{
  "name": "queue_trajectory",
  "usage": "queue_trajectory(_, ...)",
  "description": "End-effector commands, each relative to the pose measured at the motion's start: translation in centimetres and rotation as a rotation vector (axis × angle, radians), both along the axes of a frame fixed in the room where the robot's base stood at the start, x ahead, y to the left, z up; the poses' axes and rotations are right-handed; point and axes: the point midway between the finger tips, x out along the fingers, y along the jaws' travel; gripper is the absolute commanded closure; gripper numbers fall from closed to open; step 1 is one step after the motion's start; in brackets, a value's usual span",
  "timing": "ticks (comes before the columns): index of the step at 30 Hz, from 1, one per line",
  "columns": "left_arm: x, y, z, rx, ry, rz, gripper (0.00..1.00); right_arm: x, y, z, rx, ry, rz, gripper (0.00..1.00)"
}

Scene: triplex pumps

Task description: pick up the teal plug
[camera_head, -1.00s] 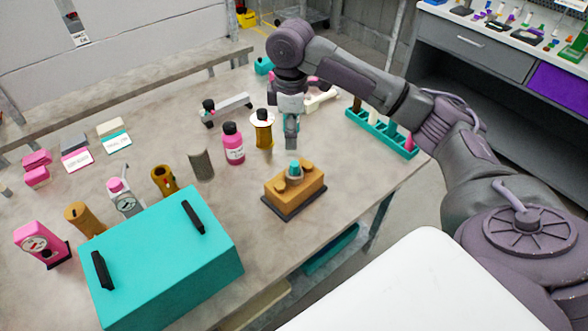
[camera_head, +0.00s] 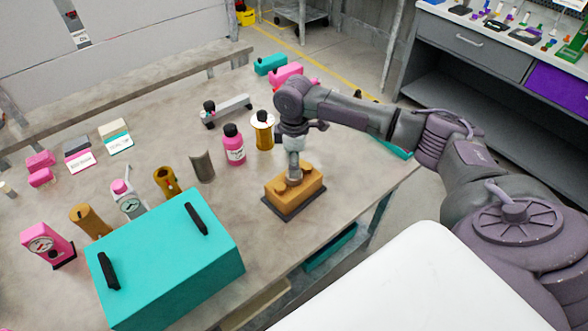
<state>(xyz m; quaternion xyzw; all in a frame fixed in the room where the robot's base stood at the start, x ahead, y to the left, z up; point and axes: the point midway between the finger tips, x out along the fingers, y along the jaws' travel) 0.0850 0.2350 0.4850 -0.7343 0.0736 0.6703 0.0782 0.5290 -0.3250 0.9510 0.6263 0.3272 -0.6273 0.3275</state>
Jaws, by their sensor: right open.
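The orange-brown pump block (camera_head: 308,189) sits on a dark base on the table. My right gripper (camera_head: 294,177) points down at the top of this block, at the spot where the teal plug stood in the earlier frame. The gripper's fingers cover that spot, so the teal plug is hidden now. The right gripper is open; I cannot tell whether its fingers touch the plug. My left gripper is not in view.
A large teal box (camera_head: 165,260) with black handles stands at the front left. A pink bottle (camera_head: 234,148), a gold spool-like part (camera_head: 263,135) and a grey half-sleeve (camera_head: 203,167) stand behind the block. My right arm crosses the table's right side.

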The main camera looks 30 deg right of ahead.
Motion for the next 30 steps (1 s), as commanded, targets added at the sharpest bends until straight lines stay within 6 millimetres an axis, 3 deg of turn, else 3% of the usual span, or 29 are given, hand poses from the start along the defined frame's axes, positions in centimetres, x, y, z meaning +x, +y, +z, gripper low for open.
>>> queue_trajectory(4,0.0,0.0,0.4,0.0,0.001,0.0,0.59,-0.1,0.0,-1.4,0.001,0.001,0.001,0.46)
queue_trajectory(11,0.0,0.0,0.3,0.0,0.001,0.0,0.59,0.0,0.0,-1.7,0.0,-0.001,0.002,0.46)
queue_trajectory(21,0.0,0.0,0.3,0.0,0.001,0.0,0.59,0.0,0.0,-1.6,0.0,-0.001,0.001,0.99)
queue_trajectory(30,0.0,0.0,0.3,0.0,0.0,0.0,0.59,0.0,0.0,-1.5,0.0,-0.001,0.001,1.0)
